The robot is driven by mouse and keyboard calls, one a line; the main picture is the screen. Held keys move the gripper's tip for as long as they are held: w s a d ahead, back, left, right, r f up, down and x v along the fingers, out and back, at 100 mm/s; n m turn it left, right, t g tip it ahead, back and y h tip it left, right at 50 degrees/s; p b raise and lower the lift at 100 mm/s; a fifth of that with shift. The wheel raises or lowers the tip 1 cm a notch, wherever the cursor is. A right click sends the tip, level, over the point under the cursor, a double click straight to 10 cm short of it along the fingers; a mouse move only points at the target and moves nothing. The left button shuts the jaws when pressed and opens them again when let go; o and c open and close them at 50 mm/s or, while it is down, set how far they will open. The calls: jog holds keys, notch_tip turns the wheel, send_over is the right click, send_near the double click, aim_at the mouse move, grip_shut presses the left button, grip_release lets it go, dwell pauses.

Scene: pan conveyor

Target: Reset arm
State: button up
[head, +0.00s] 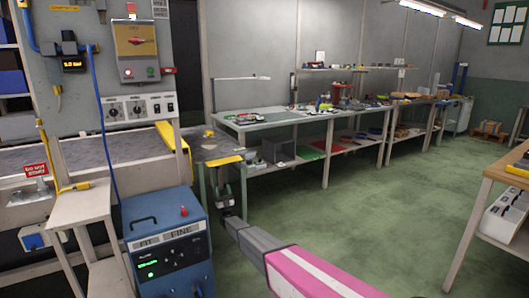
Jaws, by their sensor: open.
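My arm reaches in from the bottom of the head view, with a pink and white link and grey links beyond it. Its dark end, my gripper (223,174), is in front of a small metal surface with a yellow edge (224,160), at the end of the conveyor. My gripper is open. I see nothing held in it, though the fingers are small and dark here. I cannot tell whether it touches the metal surface.
A blue machine (168,240) with a green display stands left of my arm, beside a pale stand (80,202). The conveyor (85,152) lies behind. Cluttered workbenches (262,124) line the back wall. The green floor (350,215) is clear; a wooden table (497,168) is at right.

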jog(key=s+d+m+g+h, duration=0.1)
jog(key=s+d+g+h, duration=0.2)
jog(key=d+g+h, duration=1.05)
jog(key=s+d+f+m+g+y, duration=0.1)
jog(key=s+d+f+y, duration=0.15)
jog(key=d, duration=0.35)
jog(key=s+d+f+g+y, duration=0.1)
jog(key=s+d, duration=0.3)
jog(key=d, duration=0.2)
jog(key=s+d+g+h, duration=0.1)
jog(key=s+d+g, duration=0.3)
jog(key=s, duration=0.8)
jog(key=s+d+f+m+g, duration=0.1)
jog(key=s+d+g, duration=0.4)
jog(key=s, duration=0.7)
jog(key=s+d+g+h, duration=0.1)
jog(key=s+d+g, duration=0.4)
jog(key=s, duration=0.8)
jog(key=shift+d+f+m+h, duration=0.3)
jog(key=shift+d, duration=0.95)
